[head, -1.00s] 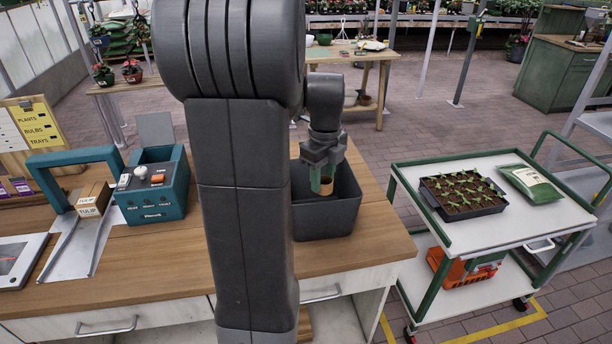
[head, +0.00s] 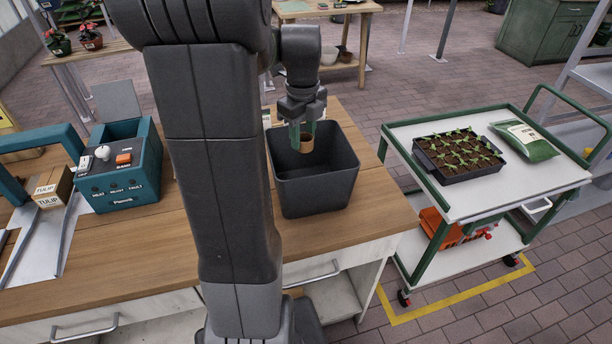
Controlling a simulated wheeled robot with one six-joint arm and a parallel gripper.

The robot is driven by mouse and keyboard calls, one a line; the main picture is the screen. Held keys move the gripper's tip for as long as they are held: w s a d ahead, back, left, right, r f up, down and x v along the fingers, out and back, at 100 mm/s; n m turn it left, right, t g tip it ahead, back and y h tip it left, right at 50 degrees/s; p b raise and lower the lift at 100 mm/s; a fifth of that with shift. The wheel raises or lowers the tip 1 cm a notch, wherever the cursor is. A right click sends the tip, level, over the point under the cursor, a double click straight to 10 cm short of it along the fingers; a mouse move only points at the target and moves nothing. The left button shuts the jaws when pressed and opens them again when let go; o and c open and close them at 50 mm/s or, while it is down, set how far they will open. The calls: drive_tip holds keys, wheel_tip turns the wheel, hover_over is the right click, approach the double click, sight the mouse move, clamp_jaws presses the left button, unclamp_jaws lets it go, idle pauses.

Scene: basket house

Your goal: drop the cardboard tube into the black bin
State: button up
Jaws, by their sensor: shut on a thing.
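The black bin (head: 316,192) stands on the wooden bench, right of my arm, with its open top facing up. My gripper (head: 304,134) points down over the bin's opening. It is shut on the cardboard tube (head: 306,145), a short brown tube whose lower end shows between the green fingers. The tube appears over or just within the bin's mouth; its exact height against the rim is hard to tell. The bin's floor is mostly hidden.
The bench (head: 150,248) is bare in front of the bin. A teal machine (head: 122,185) and a TULIP box (head: 52,187) stand at left. A cart (head: 520,191) with a seedling tray (head: 458,158) and a green bag (head: 524,142) stands at right, across a gap.

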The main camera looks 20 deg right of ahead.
drive_tip(key=shift+f+b, duration=0.3)
drive_tip(key=shift+f, duration=0.4)
drive_tip(key=o, duration=1)
wheel_tip(320, 180, up, 14)
drive_tip(key=shift+f, duration=0.1)
